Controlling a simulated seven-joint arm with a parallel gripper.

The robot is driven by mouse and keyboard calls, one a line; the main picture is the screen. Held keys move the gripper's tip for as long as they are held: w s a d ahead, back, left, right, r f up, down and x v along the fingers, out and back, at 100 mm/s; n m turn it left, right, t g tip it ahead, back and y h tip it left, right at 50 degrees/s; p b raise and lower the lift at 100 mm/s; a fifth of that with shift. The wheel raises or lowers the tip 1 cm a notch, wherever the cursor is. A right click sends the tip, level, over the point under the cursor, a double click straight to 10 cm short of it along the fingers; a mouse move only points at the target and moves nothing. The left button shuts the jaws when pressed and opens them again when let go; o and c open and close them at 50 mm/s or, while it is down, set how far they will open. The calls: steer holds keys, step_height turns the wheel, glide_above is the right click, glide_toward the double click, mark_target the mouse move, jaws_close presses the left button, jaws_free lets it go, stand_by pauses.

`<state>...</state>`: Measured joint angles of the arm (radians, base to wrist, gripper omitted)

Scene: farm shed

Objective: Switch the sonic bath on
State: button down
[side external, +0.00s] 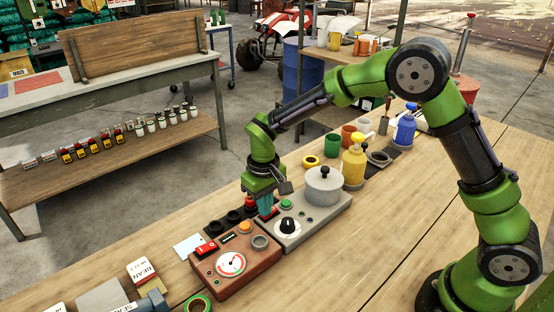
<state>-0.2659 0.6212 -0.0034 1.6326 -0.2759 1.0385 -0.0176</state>
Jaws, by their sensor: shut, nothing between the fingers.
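A grey unit (300,232) with a lidded round tank (323,186) looks like the sonic bath. It stands on the wooden bench and carries a black knob (288,226), a green button (287,205) and a red switch (273,211) at its left end. My gripper (265,211) points down, shut and empty, with its teal fingers right at the red switch. Whether the fingertips touch the switch, and which way it is set, I cannot tell.
A brown box (236,268) with a dial gauge and its own red switch (206,249) stands close on the left. Black round parts (235,217) sit behind it. A yellow bottle (354,163) and coloured cups stand to the right.

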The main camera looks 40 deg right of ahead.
step_height(320, 180, up, 7)
stand_by(0.8)
steer(key=shift+s+f, duration=0.1)
steer(key=shift+f, duration=0.2)
steer(key=s+d+r+m+t+y, duration=0.1)
steer(key=s+d+r+m+t, duration=0.1)
steer(key=s+r, duration=0.4)
steer(key=s+d+r+m+t+y, duration=0.1)
steer(key=s+d+r+t, duration=0.4)
steer(key=s, duration=0.9)
step_height(320, 180, up, 2)
steer(key=shift+s+d+r+m, duration=0.15)
steer(key=shift+s+d+m, duration=0.3)
steer(key=shift+d, duration=0.45)
